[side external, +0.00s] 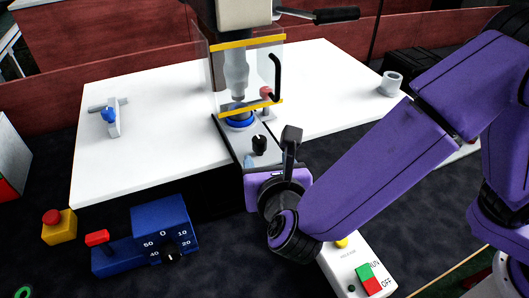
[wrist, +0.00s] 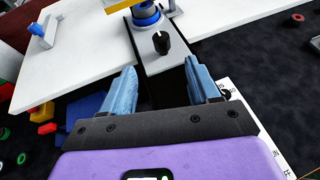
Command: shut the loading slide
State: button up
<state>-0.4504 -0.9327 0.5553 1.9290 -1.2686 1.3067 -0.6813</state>
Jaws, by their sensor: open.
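The loading slide (side external: 235,138) is a grey plate that sticks out from under the clear guard toward the front edge of the white table. It carries a blue round seat (side external: 240,121) near the guard and a black knob (side external: 259,145) nearer its front end. In the side view my gripper (side external: 252,160) is at the slide's front end, partly hidden by my wrist.
The clear guard (side external: 247,75) with yellow edges and a black handle stands over the slide's rear. A blue dial box (side external: 160,225), a yellow button box (side external: 59,226) and a white switch box (side external: 350,262) lie in front. A grey cup (side external: 391,84) stands right.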

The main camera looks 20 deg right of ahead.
jog(key=shift+v, duration=1.15)
jog(key=s+d+f+m+g, duration=0.1)
jog(key=s+d+m+g, duration=0.2)
jog(key=d+m+g, duration=1.05)
jog(key=s+d+m+y, duration=0.4)
jog(key=s+d+m, duration=0.3)
jog(key=s+d, duration=0.8)
jog(key=d, duration=0.3)
jog(key=shift+d+f, duration=0.2)
jog(key=shift+f, duration=0.15)
jog(key=shift+t, duration=0.25)
